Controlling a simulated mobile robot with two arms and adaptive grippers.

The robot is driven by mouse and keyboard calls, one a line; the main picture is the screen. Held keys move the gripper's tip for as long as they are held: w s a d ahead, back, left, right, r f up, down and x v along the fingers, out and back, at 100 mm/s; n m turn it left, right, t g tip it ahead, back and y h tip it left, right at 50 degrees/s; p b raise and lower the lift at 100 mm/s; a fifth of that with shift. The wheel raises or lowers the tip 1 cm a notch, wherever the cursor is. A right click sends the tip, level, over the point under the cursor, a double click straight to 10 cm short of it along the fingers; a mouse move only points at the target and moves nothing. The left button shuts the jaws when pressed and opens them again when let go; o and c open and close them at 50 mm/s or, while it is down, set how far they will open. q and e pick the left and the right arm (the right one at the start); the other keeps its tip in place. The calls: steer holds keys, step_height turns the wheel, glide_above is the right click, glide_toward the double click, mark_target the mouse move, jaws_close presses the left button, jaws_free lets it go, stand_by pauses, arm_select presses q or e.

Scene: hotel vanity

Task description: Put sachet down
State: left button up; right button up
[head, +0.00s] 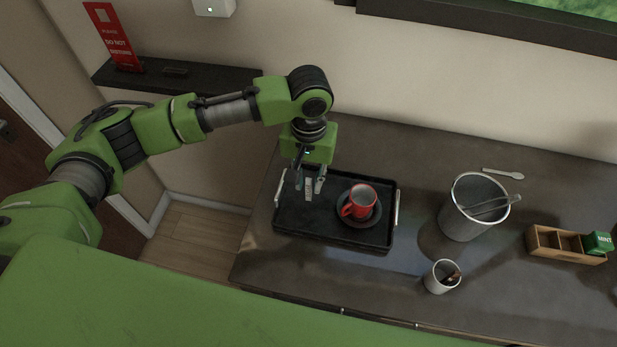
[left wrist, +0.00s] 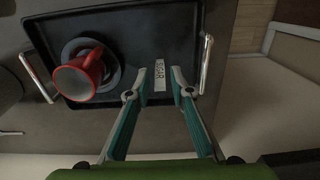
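The sachet (head: 308,189) is a small pale strip lying on the left part of the black tray (head: 330,240). In the left wrist view the sachet (left wrist: 160,76) shows dark lettering that seems to read SUGAR. My left gripper (head: 309,187) is above the tray, pointing down, with one finger on each side of the sachet. In the left wrist view the fingertips (left wrist: 159,76) are apart, with a gap between each finger and the sachet. A red mug (head: 359,201) stands on a dark saucer (head: 374,218) right of the sachet. My right gripper is not in view.
A white spoon (head: 500,173) lies behind. The tray has raised metal handles (head: 396,208).

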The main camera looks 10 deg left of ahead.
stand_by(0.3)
arm_select(q)
steer(key=shift+r, duration=0.25)
step_height(320, 180, up, 12)
steer(key=b, duration=0.3)
steer(key=shift+f, duration=0.1)
